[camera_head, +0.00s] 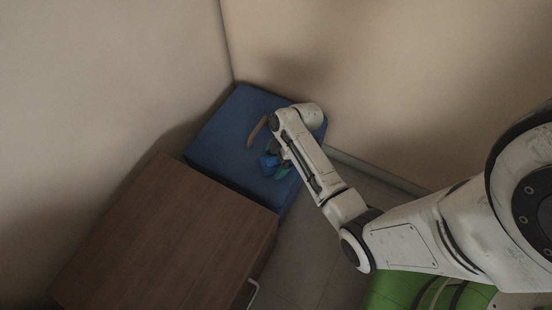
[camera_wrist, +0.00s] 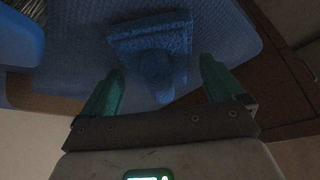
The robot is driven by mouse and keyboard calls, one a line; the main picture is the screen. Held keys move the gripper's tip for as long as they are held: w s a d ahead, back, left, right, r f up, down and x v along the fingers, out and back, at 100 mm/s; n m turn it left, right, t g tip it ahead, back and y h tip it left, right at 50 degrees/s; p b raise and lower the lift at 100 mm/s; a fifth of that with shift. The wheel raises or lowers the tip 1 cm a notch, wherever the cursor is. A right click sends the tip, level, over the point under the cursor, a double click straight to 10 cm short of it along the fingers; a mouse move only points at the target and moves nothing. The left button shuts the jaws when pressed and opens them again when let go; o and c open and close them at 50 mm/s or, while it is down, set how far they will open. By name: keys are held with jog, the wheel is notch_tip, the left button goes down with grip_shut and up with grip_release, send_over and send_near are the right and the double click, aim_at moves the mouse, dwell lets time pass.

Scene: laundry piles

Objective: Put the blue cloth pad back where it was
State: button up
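The blue cloth pad (camera_wrist: 150,38) is a textured, roughly square piece with a raised, bunched part towards me. In the wrist view it is just beyond my gripper (camera_wrist: 160,82), and its bunched part reaches between the two green fingers. The fingers are apart, with gaps on both sides of the pad. In the head view the pad (camera_head: 268,163) shows as a small brighter blue patch beside my gripper (camera_head: 279,164), over the big blue block (camera_head: 222,140). My arm hides part of that area.
A brown wooden cabinet (camera_head: 165,240) with a pale handle stands against the blue block. A thin brown piece (camera_head: 257,131) shows near my gripper. A smooth blue object (camera_wrist: 18,42) is at the wrist view's left. Walls close in the corner behind; a green item (camera_head: 400,288) is at lower right.

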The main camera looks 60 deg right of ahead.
jog(key=shift+o, duration=0.2)
jog(key=p+v, duration=0.5)
jog(key=v, duration=0.7)
jog(key=s+a+r+m+g+h, duration=0.1)
jog(key=s+a+r+m, duration=0.2)
jog(key=s+a+m, duration=0.2)
jog(key=s+a+r+m+g+h, duration=0.1)
jog(key=s+a+r+m+h, duration=0.1)
jog(key=a, duration=0.8)
jog(key=s+r+m, duration=0.1)
jog(key=s+m, duration=0.1)
jog(key=s, duration=0.1)
jog(key=shift+s+m+h, duration=0.25)
jog(key=shift+m+h, duration=0.05)
jog(key=shift+m, duration=0.1)
jog(key=shift+r, duration=0.15)
notch_tip(320, 180, up, 24)
jog(key=p, duration=2.4)
